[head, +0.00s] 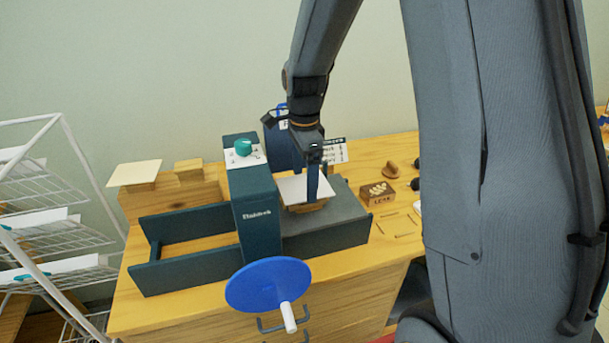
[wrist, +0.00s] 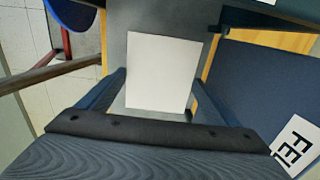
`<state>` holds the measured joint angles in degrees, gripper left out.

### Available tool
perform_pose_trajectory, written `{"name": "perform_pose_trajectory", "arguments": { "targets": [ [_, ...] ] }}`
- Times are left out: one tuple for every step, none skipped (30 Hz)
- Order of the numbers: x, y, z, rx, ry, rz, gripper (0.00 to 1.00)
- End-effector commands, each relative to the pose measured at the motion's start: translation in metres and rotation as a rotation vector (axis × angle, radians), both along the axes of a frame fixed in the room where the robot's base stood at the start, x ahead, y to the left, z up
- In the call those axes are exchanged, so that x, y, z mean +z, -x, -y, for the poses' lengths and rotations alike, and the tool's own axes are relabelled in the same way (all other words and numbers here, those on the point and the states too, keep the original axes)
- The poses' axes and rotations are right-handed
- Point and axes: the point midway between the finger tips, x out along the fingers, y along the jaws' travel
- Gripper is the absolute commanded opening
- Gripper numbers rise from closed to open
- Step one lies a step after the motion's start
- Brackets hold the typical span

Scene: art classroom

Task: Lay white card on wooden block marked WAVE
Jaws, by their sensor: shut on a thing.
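The white card (head: 291,188) is level over a wooden block (head: 308,206) on the grey bed (head: 346,213) of a dark teal press. I cannot tell whether card and block touch. No marking shows on this block, so I cannot tell if it is WAVE. My gripper (head: 316,188) points down at the card and is shut on it. In the wrist view the card (wrist: 162,70) lies between the two fingers, and the block is hidden. Another wooden block (head: 378,194) with pale raised shapes sits right of the press; its lettering is too small to read surely.
The press upright (head: 254,200) stands close left of the card, with a blue crank wheel (head: 268,285) in front. A cream sheet (head: 135,173) lies on wood at the left. A wire rack (head: 50,215) stands further left. Small sticks (head: 404,235) lie right of the press.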

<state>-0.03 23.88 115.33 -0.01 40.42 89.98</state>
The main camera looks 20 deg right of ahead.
Motion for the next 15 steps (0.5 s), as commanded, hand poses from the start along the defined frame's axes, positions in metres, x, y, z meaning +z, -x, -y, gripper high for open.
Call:
{"name": "perform_pose_trajectory", "arguments": {
  "targets": [
    [0.0001,-0.0001,0.0003,-0.001,0.000,0.000,0.64],
    [0.0001,-0.0002,0.0003,-0.001,0.000,0.001,0.64],
    [0.0001,-0.0002,0.0003,-0.001,0.000,0.000,0.64],
    [0.0001,-0.0002,0.0003,-0.001,0.000,0.000,0.64],
    [0.0001,-0.0001,0.0003,-0.001,0.000,0.000,0.64],
    [-0.0004,-0.0001,0.0003,-0.001,0.000,0.000,0.64],
    [-0.0011,-0.0001,0.0003,-0.001,0.000,0.000,0.64],
    [-0.0019,-0.0001,0.0003,-0.001,0.000,0.000,0.64],
    [-0.0031,-0.0001,0.0003,-0.001,0.000,0.000,0.64],
    [-0.0029,-0.0002,0.0003,-0.001,0.000,0.000,0.88],
    [-0.0027,-0.0001,0.0003,-0.001,0.000,0.000,0.93],
    [-0.0026,-0.0002,0.0003,-0.001,0.000,0.000,0.93],
    [-0.0025,-0.0001,0.0003,-0.001,0.000,0.000,0.93],
    [-0.0025,-0.0001,0.0003,-0.001,0.000,0.000,0.93],
    [-0.0025,-0.0002,0.0002,-0.001,0.000,0.000,0.93]
  ]
}}
